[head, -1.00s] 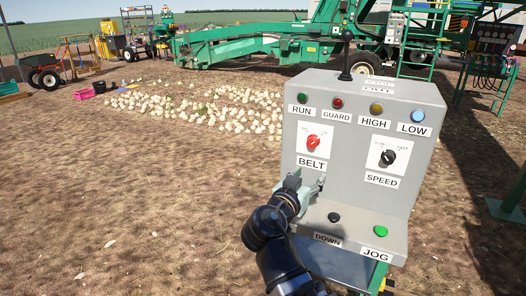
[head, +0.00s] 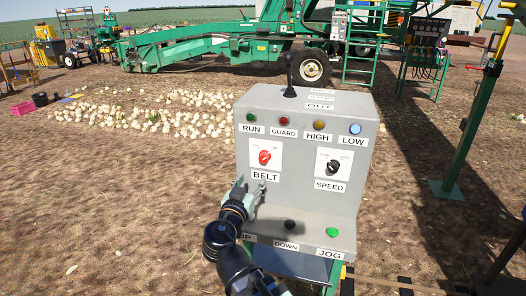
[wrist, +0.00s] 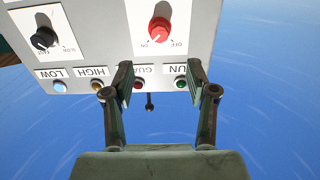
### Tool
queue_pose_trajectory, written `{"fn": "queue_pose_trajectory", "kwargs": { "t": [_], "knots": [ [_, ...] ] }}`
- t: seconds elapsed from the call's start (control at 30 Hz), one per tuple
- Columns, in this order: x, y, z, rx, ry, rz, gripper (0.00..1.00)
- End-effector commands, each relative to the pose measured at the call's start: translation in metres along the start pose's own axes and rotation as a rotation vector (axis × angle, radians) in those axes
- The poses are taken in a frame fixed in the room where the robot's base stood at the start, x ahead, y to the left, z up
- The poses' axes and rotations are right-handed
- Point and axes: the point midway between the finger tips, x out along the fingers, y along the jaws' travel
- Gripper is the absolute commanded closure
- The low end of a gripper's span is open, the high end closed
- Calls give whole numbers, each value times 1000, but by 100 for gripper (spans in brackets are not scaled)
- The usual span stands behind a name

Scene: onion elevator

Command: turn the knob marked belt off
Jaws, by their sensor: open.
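The red belt knob (head: 264,157) sits on a white plate above the BELT label on the grey control box (head: 302,200). The wrist view shows the knob (wrist: 159,30) upside down, with ON and OFF marks beside it; its exact setting is hard to tell. My gripper (head: 251,187) is just below the BELT label in the head view, in front of the box. In the wrist view my gripper (wrist: 160,68) is open, its fingers spread and empty. The knob lies beyond the fingertips, apart from them.
The black speed knob (head: 333,167) is right of the belt knob. Above are run, guard, high and low lamps, and a black lever (head: 290,76) on top. Below are a black DOWN button (head: 290,225) and green JOG button (head: 333,232). A green post (head: 470,130) stands right.

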Motion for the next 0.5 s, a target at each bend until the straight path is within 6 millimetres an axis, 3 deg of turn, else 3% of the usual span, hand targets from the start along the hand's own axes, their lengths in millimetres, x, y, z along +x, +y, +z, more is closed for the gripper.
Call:
{"fn": "queue_pose_trajectory", "kwargs": {
  "t": [0.33, 0.5],
  "knots": [
    [12, 2, -4, -2, -5, -4, 43],
    [50, 0, -1, -1, -4, 0, 43]
  ]
}}
